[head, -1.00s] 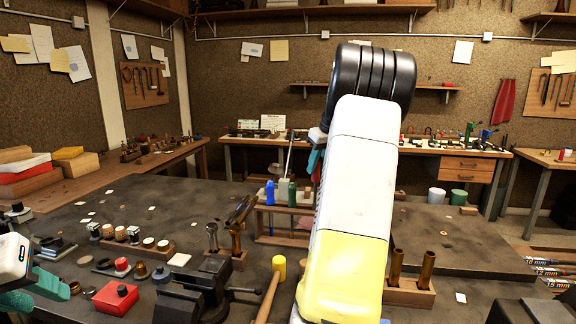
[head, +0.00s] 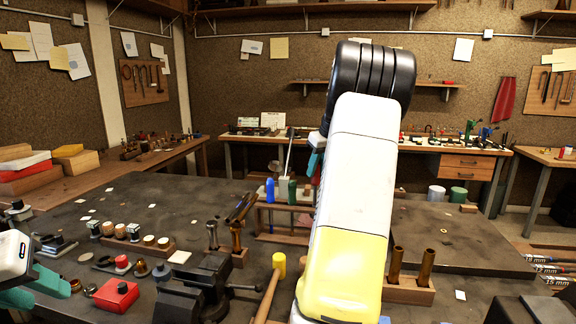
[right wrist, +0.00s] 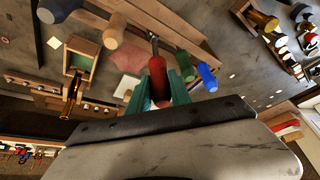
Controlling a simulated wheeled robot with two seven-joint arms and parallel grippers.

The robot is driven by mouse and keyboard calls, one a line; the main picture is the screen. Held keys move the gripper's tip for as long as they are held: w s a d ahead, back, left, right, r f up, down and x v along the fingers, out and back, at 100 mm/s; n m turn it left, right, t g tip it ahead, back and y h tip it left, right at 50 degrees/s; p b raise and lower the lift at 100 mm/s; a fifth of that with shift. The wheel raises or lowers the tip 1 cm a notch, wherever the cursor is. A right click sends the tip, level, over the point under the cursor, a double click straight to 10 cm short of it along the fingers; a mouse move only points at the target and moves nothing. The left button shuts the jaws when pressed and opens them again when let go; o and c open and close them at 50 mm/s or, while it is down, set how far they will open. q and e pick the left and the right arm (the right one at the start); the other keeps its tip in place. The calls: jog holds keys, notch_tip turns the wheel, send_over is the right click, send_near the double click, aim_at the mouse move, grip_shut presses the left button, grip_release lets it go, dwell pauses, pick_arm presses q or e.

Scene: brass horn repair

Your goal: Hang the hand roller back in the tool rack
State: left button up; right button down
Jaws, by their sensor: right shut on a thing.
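The hand roller appears as a red handle (right wrist: 158,80) with a thin metal shaft in the right wrist view. My right gripper (right wrist: 157,90) is shut on that handle, one teal finger on each side. The shaft points toward the wooden tool rack (right wrist: 190,38); I cannot tell whether it touches it. In the head view the rack (head: 268,239) stands on the bench, its right part hidden by my right arm. My right gripper (head: 314,163) is mostly hidden there. My left gripper (head: 38,290) is at the lower left edge, its teal fingers apart and empty.
A blue handle (head: 269,190) and a green handle (head: 292,191) stand in the rack close beside my right gripper. A vise (head: 195,290), a mallet (head: 270,290) and a block with brass tubes (head: 410,291) stand nearer. The bench at right is mostly clear.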

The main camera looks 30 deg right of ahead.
jog(key=shift+f, duration=3.8)
jog(key=c, duration=1.1)
grip_release()
jog(key=v, duration=0.7)
jog(key=shift+r, duration=0.4)
jog(key=shift+s, duration=0.15)
